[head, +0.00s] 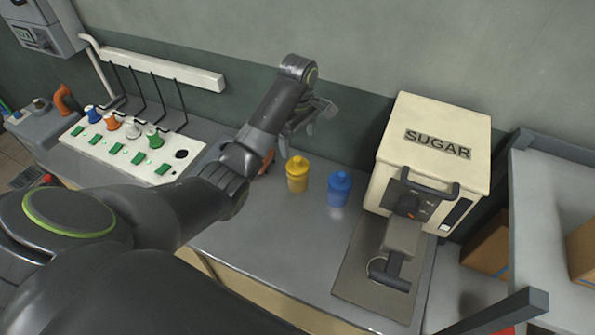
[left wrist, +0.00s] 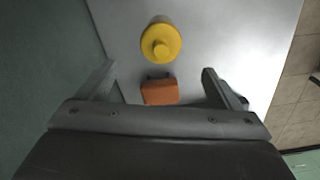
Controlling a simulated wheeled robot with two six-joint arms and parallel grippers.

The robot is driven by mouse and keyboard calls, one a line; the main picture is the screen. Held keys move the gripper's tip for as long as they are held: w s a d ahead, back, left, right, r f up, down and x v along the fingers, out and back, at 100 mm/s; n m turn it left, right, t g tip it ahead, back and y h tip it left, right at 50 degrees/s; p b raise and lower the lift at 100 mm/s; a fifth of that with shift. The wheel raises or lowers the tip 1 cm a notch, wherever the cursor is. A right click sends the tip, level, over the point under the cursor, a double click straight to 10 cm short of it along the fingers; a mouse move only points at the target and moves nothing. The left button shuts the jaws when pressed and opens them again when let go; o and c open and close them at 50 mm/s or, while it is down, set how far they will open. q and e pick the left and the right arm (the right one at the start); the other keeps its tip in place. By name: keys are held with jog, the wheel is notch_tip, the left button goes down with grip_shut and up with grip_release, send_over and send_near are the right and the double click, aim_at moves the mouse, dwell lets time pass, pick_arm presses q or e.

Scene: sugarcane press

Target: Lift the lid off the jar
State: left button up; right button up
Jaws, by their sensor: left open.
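A yellow jar (head: 297,175) with a yellow lid (head: 297,161) stands upright on the grey counter. A blue jar (head: 338,190) with a blue lid (head: 340,178) stands to its right. My left gripper (head: 322,112) is open and empty, raised above the counter behind the jars. In the left wrist view the yellow lid (left wrist: 161,44) and its knob show from above, ahead of the open fingers (left wrist: 160,82) and apart from them. The blue jar is not in that view. My right gripper is not in view.
An orange object (left wrist: 160,92) lies on the counter near the yellow jar, partly hidden by my arm in the head view. The cream SUGAR machine (head: 430,150) stands right of the jars. A switch panel (head: 130,148) with several colored knobs is at left. The front counter (head: 290,245) is clear.

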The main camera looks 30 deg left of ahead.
aim_at(297, 158)
pick_arm(q)
notch_tip(297, 158, down, 4)
jog(key=shift+r+b, duration=0.2)
jog(key=shift+b, duration=0.9)
jog(key=shift+f, duration=0.2)
notch_tip(297, 158, down, 4)
jog(key=shift+s+r+p, duration=0.15)
jog(key=shift+r+p, duration=0.05)
jog(key=shift+p, duration=0.5)
jog(key=shift+a+f, duration=0.1)
jog(key=shift+f, duration=0.45)
jog(key=c, duration=1)
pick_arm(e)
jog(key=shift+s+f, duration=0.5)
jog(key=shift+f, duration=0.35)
